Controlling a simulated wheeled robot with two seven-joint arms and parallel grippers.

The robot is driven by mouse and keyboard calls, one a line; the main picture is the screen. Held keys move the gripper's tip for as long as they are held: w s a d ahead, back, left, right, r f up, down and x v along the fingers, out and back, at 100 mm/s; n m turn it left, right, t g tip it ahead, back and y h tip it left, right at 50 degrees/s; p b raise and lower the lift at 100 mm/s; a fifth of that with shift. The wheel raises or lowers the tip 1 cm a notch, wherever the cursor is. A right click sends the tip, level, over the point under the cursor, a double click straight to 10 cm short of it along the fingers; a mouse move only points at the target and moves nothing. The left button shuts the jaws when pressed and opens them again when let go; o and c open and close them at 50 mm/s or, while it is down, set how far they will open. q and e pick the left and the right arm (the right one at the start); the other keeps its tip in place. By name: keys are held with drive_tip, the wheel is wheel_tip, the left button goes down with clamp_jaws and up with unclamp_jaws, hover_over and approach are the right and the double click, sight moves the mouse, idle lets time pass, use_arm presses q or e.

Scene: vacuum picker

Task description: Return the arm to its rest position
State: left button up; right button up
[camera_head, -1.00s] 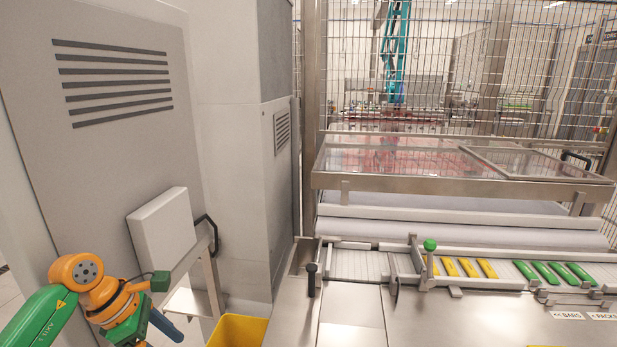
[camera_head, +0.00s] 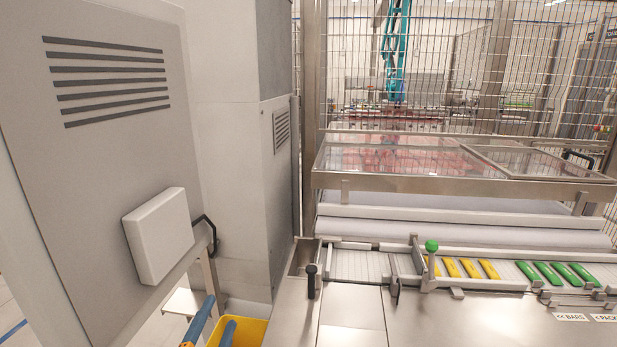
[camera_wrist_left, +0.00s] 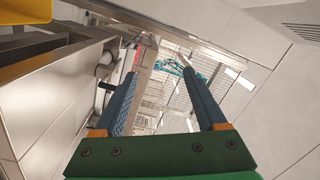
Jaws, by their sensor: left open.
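My left gripper (camera_head: 219,310) shows at the bottom of the head view, left of centre. My right gripper is in neither view.
The yellow bin (camera_head: 252,331) stands close by the fingers. A grey cabinet (camera_head: 110,170) with a white box (camera_head: 158,235) is on the left. A conveyor with yellow bars (camera_head: 470,268) and green bars (camera_head: 562,275) runs right, before a mesh fence (camera_head: 450,70).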

use_arm(q)
drive_tip(key=s+a+f+n+g+y, duration=0.25)
drive_tip(key=s+f+n+g, duration=0.6)
drive_tip(key=s+f, duration=0.5)
drive_tip(key=s+d+f+n+g+h, duration=0.25)
drive_tip(key=s+f+g, duration=0.45)
drive_tip(key=s, duration=0.5)
wheel_tip(320, 180, down, 18)
drive_tip(key=b, duration=0.3)
drive_tip(key=s+a+f+g+y+b, duration=0.1)
drive_tip(key=s+a+f+g+b, duration=0.1)
drive_tip(key=s+f, duration=1.1)
drive_tip(key=shift+s+a+f, duration=0.2)
drive_tip(key=shift+a+f, duration=0.15)
